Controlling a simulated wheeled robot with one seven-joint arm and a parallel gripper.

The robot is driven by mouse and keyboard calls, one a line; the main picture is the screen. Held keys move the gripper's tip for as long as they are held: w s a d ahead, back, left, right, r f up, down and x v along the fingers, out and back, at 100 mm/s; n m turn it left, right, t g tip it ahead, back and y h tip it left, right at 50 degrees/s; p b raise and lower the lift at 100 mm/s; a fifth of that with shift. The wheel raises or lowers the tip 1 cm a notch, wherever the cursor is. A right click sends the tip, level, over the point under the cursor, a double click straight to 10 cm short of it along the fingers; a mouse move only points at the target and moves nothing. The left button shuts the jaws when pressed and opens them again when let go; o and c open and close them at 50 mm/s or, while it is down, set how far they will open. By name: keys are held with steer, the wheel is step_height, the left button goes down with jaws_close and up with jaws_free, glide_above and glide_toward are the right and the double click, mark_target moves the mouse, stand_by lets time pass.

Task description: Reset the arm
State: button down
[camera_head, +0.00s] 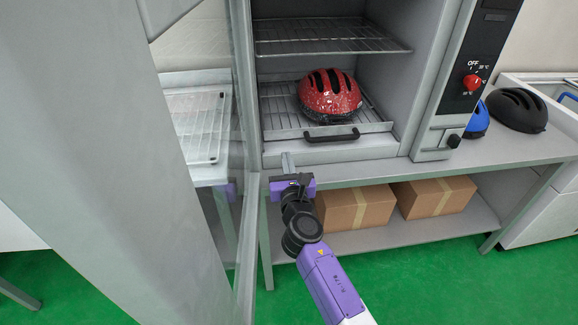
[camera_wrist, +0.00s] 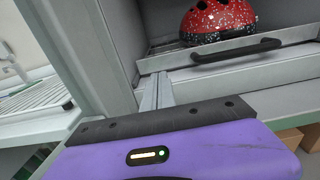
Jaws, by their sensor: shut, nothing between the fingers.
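My gripper (camera_head: 289,164) is shut and empty. It is in front of the open cabinet, just below the front edge of the cabinet's floor and left of the drawer's black handle (camera_head: 331,135). In the wrist view its closed fingers (camera_wrist: 155,92) point towards the cabinet's lower front frame. I cannot tell whether the fingertips touch the frame. My purple and black arm reaches up from the bottom of the head view. A red speckled helmet (camera_head: 329,95) sits on the lower tray inside the cabinet, and it also shows in the wrist view (camera_wrist: 217,18).
The cabinet's glazed door (camera_head: 246,200) stands open close to the left of my arm. A wire shelf (camera_head: 325,40) is above the helmet. Two cardboard boxes (camera_head: 355,207) lie under the bench. Blue (camera_head: 478,120) and black (camera_head: 517,110) helmets stand at the right. Green floor is clear at the lower right.

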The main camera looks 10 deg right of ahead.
steer(key=shift+s+p, duration=0.4)
steer(key=shift+s, duration=1.7)
